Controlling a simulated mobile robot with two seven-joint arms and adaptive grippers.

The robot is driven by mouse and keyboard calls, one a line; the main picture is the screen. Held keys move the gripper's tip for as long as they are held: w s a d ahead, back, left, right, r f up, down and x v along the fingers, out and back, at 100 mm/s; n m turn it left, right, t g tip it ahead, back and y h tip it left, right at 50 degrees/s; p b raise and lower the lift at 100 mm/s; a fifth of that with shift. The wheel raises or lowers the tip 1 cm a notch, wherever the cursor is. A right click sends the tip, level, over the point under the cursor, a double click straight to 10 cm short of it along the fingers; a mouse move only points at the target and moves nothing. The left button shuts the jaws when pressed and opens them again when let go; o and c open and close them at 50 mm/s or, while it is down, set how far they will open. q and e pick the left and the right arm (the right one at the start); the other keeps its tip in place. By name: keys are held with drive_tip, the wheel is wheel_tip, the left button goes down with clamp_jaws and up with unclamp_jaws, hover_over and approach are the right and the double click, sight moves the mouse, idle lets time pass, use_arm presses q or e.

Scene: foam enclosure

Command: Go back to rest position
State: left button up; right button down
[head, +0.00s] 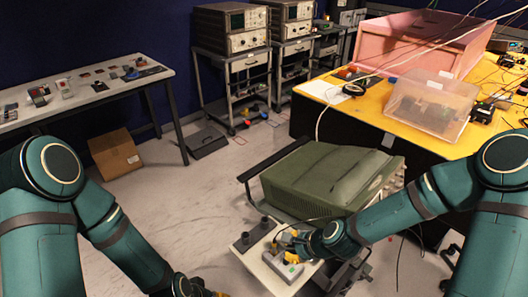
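My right arm reaches in from the right. Its gripper (287,246) is low over a small pale platform, close to a light grey piece with yellow parts (290,268). The fingers are small and overlap that piece, so I cannot tell whether they touch or hold it. My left arm comes down from the left. Its gripper (210,293) shows only in part at the bottom edge, left of the platform, and its fingers are mostly cut off.
The pale platform (258,268) carries dark round pieces (266,224). A green-cased instrument (325,178) stands on a cart just behind. A yellow table (375,110) is at right, a bench (85,88) at left. A cardboard box (115,153) and open floor lie between.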

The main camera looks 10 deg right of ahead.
drive_tip(key=s+f+n, duration=0.1)
drive_tip(key=s+n, duration=0.1)
drive_tip(key=s+a+f+n+g, duration=0.1)
drive_tip(key=s+f+n, duration=0.1)
drive_tip(key=n, duration=0.1)
drive_tip(key=s+a+f+n+g, duration=0.1)
drive_tip(key=s+f+n, duration=0.1)
drive_tip(key=n, duration=0.1)
drive_tip(key=shift+a, duration=0.2)
drive_tip(key=s+f+n, duration=0.1)
drive_tip(key=n, duration=0.1)
drive_tip(key=s+f+n+g+h, duration=0.1)
drive_tip(key=s+n, duration=0.1)
drive_tip(key=n, duration=0.1)
drive_tip(key=s+f+n, duration=0.1)
drive_tip(key=n, duration=0.1)
drive_tip(key=shift+s+d+f+n+h, duration=0.15)
drive_tip(key=shift+s+d+n+h, duration=0.05)
drive_tip(key=shift+s+n+h, duration=0.15)
